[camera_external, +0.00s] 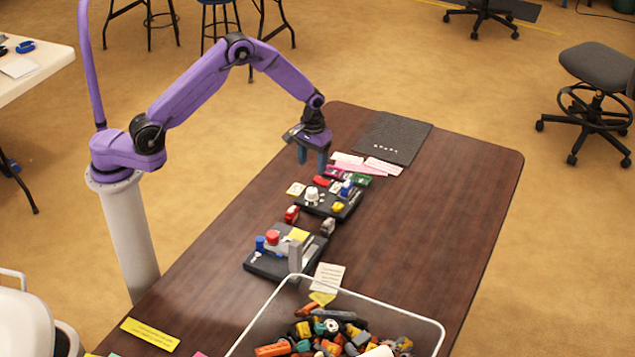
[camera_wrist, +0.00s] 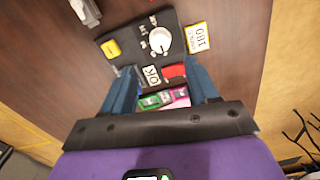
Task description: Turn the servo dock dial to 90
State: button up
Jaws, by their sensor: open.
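The servo dock (camera_external: 329,208) is a dark board on the table, with a round white dial (camera_external: 312,194) on it. In the wrist view the dial (camera_wrist: 160,41) sits on the dark board (camera_wrist: 133,33), with small white marks to its left. A yellow-edged card (camera_wrist: 198,38), seemingly reading 180, lies to its right. Which mark the dial points to is too small to tell. My gripper (camera_external: 311,160) is above the table just beyond the dock, fingers down. In the wrist view its blue fingers (camera_wrist: 160,70) are apart and empty, with the dial ahead of them, untouched.
Red (camera_wrist: 173,71) and yellow (camera_wrist: 111,49) pieces sit close to the dial. A second dark board (camera_external: 270,264) with a red knob and grey upright stands nearer the camera. A bin (camera_external: 440,335) of loose parts is in front. The table's right side is clear.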

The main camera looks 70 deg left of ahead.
aim_at(312, 190)
notch_tip(312, 190, down, 10)
jog(key=shift+r, duration=0.15)
dwell(0.4)
jog(key=shift+s+a, duration=0.1)
jog(key=c, duration=1)
jog(key=shift+c, duration=0.2)
